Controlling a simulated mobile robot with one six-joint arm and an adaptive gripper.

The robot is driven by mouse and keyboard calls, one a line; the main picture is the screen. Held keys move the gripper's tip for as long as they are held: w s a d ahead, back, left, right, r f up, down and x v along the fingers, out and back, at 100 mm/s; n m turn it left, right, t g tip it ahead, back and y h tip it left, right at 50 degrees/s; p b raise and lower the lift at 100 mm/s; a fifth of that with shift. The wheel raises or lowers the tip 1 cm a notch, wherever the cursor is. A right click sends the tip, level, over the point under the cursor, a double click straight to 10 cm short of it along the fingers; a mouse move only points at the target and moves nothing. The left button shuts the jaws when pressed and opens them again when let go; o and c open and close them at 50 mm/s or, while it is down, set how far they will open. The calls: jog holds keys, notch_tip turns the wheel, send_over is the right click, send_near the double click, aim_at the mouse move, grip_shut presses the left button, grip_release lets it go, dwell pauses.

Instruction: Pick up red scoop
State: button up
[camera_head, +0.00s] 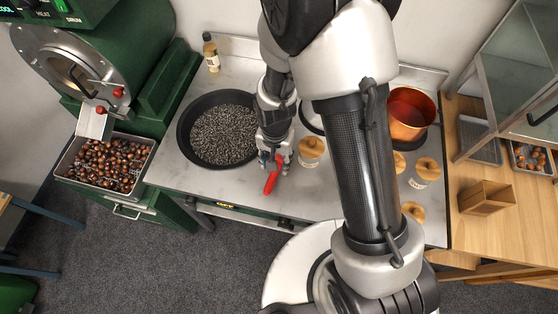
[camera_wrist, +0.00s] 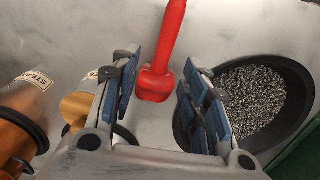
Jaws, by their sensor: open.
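The red scoop (camera_head: 271,181) lies on the grey counter near its front edge. In the wrist view the red scoop (camera_wrist: 171,36) runs down from the top edge, its thicker end between the fingers. My gripper (camera_head: 273,160) is over the end of the scoop that points away from the counter's front edge. In the wrist view my gripper (camera_wrist: 161,62) is open, with a blue-padded finger on each side of the scoop and gaps showing beside it. The rest of the scoop is cut off by the top of the wrist view.
A black pan (camera_head: 183,133) of dark grains stands left of my gripper. Wooden-lidded jars (camera_head: 311,150) and a copper pot (camera_head: 408,122) stand to the right. A tray of chestnuts (camera_head: 148,145) sits at the green machine. A small bottle (camera_head: 211,55) stands at the back.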

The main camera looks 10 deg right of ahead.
aim_at(271, 181)
jog(key=f, duration=0.3)
jog(key=f+b, duration=0.1)
jog(key=f, duration=0.5)
jog(key=shift+w+a+b, duration=0.2)
jog(key=shift+w+b, duration=0.05)
jog(key=shift+b, duration=0.05)
grip_shut()
